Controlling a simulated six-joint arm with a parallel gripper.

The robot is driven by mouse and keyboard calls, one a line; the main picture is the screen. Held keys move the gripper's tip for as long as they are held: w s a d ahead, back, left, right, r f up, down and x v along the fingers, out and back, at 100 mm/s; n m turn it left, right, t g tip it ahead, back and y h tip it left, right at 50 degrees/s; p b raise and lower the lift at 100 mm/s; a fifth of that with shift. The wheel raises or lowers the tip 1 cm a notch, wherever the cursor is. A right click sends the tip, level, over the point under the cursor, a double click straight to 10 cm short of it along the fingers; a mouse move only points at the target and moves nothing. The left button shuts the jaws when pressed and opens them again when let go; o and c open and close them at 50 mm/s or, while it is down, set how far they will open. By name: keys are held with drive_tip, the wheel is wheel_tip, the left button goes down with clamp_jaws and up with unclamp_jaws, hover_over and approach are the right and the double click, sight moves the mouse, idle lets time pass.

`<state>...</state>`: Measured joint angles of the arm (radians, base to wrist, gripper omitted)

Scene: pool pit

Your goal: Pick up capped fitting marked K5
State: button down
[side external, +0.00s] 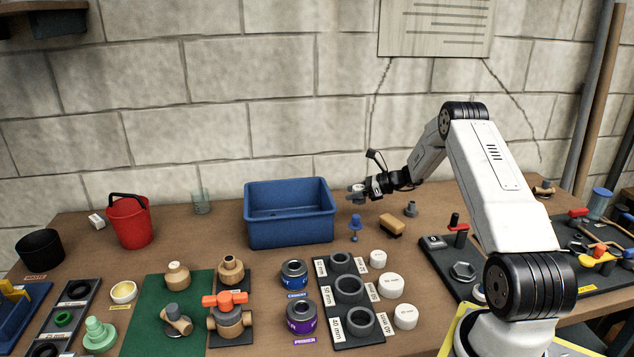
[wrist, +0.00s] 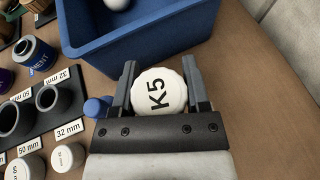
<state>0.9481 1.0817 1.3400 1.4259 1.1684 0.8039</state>
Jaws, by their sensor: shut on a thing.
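The capped fitting marked K5 (wrist: 160,92) is white and round with a ridged edge, and its black K5 label faces the wrist camera. My gripper (wrist: 160,85) is shut on it, with one finger on each side. In the side external view my gripper (side external: 357,192) is above the table, to the right of the blue bin. The fitting (side external: 357,187) shows there only as a small pale shape, partly hidden by the fingers. Its underside is hidden in the wrist view.
The blue bin (side external: 290,232) stands close to the left of my gripper. A blue-topped object (side external: 355,228) stands below it, with a brush (side external: 391,225) and a small grey fitting (side external: 411,209) nearby. White caps (side external: 391,286) stand beside the black size-gauge block (side external: 348,313).

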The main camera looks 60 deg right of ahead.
drive_tip(key=s+a+r, duration=0.4)
drive_tip(key=s+a, duration=0.1)
drive_tip(key=s, duration=0.3)
drive_tip(key=shift+r, duration=0.35)
drive_tip(key=shift+a, duration=0.1)
idle(0.9)
